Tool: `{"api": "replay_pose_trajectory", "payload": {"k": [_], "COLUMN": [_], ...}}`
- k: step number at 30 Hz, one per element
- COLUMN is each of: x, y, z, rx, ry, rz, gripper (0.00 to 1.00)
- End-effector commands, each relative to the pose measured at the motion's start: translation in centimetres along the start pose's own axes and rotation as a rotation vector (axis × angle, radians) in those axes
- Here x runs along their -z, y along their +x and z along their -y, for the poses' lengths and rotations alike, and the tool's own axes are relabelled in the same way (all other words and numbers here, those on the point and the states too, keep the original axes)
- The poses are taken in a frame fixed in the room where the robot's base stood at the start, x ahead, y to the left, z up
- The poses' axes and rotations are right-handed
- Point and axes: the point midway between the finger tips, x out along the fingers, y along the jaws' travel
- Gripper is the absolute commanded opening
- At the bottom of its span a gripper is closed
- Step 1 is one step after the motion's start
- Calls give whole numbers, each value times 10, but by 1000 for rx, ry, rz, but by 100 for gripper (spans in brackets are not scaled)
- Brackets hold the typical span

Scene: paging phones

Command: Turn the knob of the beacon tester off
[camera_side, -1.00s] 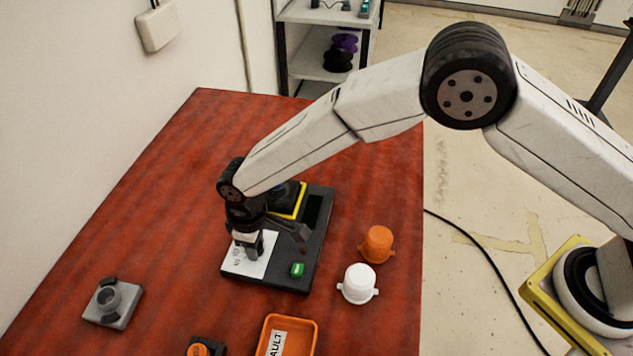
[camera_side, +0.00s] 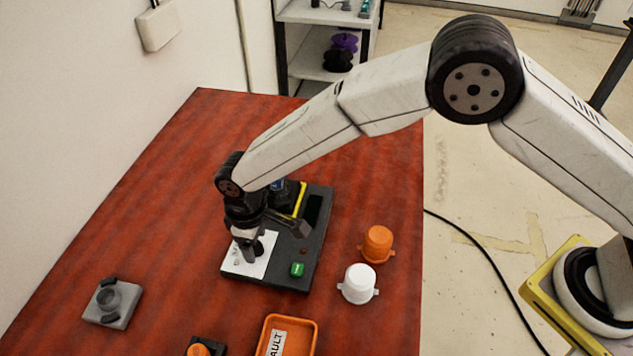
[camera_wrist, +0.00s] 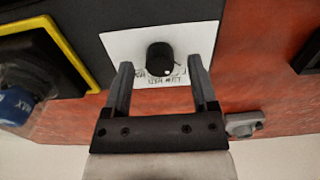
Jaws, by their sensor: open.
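The beacon tester (camera_side: 315,250) is a dark box on the red table, with a white label plate (camera_side: 236,262) at its front left and a green button (camera_side: 298,269). Its black round knob (camera_wrist: 160,58) stands on the white plate in the wrist view, with handwriting below it that I cannot read fully. My gripper (camera_side: 256,252) points down over the plate. In the wrist view the open fingers (camera_wrist: 160,78) lie to the left and right of the knob, apart from it. In the side view my fingers partly hide the knob.
A yellow-edged black block (camera_wrist: 35,65) with a blue part sits beside the plate. A white cap (camera_side: 358,284) and an orange cap (camera_side: 377,243) stand to the right. A grey fixture (camera_side: 112,303) stands left; an orange tray (camera_side: 287,322) lies in front. The table behind is clear.

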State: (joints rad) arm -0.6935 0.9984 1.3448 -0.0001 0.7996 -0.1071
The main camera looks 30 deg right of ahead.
Motion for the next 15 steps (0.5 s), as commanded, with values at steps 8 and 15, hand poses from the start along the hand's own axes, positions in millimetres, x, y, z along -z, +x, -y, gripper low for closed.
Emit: {"api": "replay_pose_trajectory", "payload": {"k": [8,15], "x": [1,0], "y": [-36,-61], "z": [0,0], "rx": [-1,0], "ry": [0,-1], "rz": [-4,-2], "gripper": [75,75]}}
